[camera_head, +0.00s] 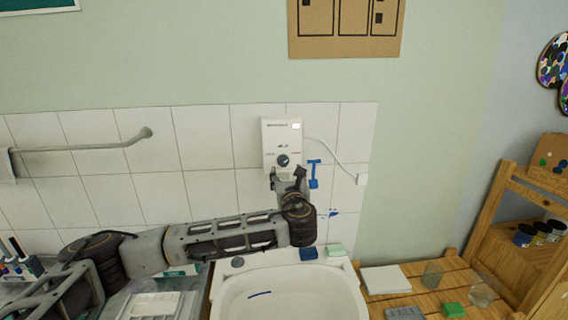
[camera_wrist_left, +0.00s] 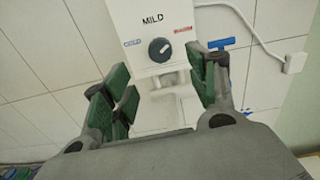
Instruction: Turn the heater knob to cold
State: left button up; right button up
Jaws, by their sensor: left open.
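The white heater (camera_head: 281,136) is fixed to the tiled wall above the sink. Its dark round knob (camera_head: 283,160) sits low on its front; it also shows in the left wrist view (camera_wrist_left: 160,50), with a pale pointer mark tilted toward the upper right. The word MILD is above it, with a blue label on its left and a red one on its right. My left gripper (camera_head: 287,174) is just below the knob; in the wrist view its green-padded fingers (camera_wrist_left: 160,88) are spread apart and empty, with the knob beyond them. They do not visibly touch it. My right gripper is not in view.
A metal towel bar (camera_head: 85,149) is at left. A white cable runs from the heater to a wall socket (camera_head: 361,179). A wooden table (camera_head: 463,291) stands at right.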

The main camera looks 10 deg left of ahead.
aim_at(283, 162)
pick_arm(q)
jog(key=shift+p+x, duration=1.1)
jog(key=shift+x, duration=3.35)
jog(key=c, duration=1)
jog(key=shift+c, duration=0.2)
